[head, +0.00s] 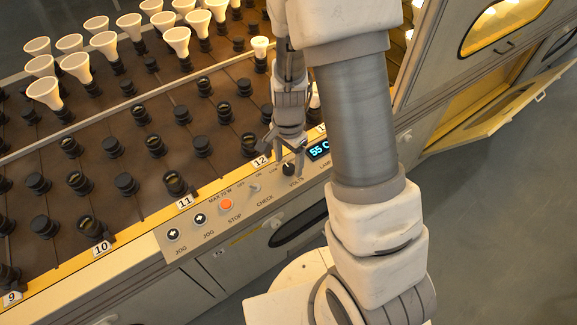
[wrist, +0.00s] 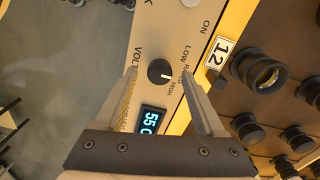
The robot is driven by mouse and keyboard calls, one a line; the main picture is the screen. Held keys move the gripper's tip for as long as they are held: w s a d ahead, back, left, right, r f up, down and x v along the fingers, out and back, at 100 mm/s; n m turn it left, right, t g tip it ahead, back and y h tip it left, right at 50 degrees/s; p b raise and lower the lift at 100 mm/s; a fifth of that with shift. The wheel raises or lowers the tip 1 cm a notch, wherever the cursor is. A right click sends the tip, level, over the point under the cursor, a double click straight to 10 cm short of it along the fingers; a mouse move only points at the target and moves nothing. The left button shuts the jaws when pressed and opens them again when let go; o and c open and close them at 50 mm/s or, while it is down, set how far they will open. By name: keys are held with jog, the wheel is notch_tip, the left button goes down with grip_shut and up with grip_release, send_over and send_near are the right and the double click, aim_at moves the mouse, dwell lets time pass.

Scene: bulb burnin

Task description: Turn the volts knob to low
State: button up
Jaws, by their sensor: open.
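The volts knob (head: 288,169) is a small black round knob on the control panel, just left of the lit blue display. In the wrist view the knob (wrist: 160,72) has a white pointer mark facing right, roughly towards RATED; the exact setting is hard to tell. The words LOW, RATED and HIGH run along its right side. My gripper (head: 287,150) is open and points down at the panel over the knob. In the wrist view my gripper's fingertips (wrist: 160,74) lie on either side of the knob, with gaps; contact does not show.
Beyond the yellow edge stand several black sockets (head: 250,143) and white bulbs.

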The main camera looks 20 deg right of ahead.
jog(key=shift+f, duration=0.7)
grip_shut()
